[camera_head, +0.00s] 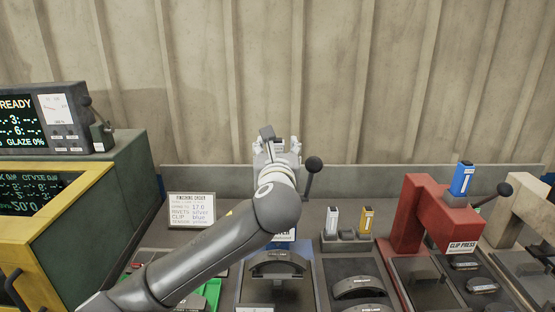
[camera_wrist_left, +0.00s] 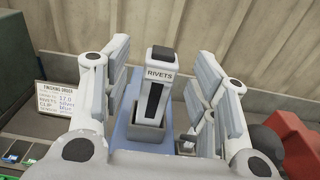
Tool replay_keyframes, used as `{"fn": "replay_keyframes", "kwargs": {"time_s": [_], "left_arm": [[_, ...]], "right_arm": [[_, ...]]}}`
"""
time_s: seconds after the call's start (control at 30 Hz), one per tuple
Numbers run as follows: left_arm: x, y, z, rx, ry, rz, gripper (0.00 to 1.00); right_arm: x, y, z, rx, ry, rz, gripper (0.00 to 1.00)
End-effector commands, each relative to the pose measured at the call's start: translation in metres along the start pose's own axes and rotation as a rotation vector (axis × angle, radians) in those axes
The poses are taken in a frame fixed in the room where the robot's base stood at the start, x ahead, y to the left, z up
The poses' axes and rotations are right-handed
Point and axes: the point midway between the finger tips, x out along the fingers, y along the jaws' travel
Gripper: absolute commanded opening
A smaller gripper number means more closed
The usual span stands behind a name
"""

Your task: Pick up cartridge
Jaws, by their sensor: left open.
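A white and grey cartridge (camera_wrist_left: 155,95) with a dark top stands upright in a grey socket (camera_wrist_left: 147,131) on a blue machine top, labelled "RIVETS". My left gripper (camera_head: 277,146) reaches over this machine in the head view, and my arm hides much of it. In the left wrist view the open fingers (camera_wrist_left: 160,88) stand on both sides of the cartridge, with gaps visible. A silver-white cartridge (camera_head: 332,220) and a gold cartridge (camera_head: 366,219) stand in a small rack. A blue cartridge (camera_head: 462,179) sits on the red clip press (camera_head: 422,212). My right gripper is out of view.
A finishing order card (camera_head: 192,210) stands left of my arm. A lever with a black knob (camera_head: 313,164) rises just right of my gripper. Brake shoes (camera_head: 277,264) lie in trays at the front. A yellow and green machine (camera_head: 95,200) stands at the left.

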Motion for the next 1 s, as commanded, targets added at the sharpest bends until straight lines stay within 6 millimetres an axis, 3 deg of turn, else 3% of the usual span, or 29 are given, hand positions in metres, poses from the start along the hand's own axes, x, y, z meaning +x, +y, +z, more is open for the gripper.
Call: {"fn": "replay_keyframes", "kwargs": {"time_s": [0.03,0.23,0.57,1.0], "left_arm": [[0.007,0.000,0.004,0.000,0.003,0.003,0.54],[0.028,-0.001,0.002,0.000,0.001,0.002,0.54],[0.033,-0.001,0.000,-0.001,0.000,0.000,0.54],[0.033,-0.001,0.000,-0.001,0.000,0.001,0.00]], "right_arm": [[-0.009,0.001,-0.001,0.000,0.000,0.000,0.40],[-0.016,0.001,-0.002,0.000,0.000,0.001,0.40],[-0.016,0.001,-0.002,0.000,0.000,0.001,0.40],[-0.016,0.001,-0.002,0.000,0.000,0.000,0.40]]}}
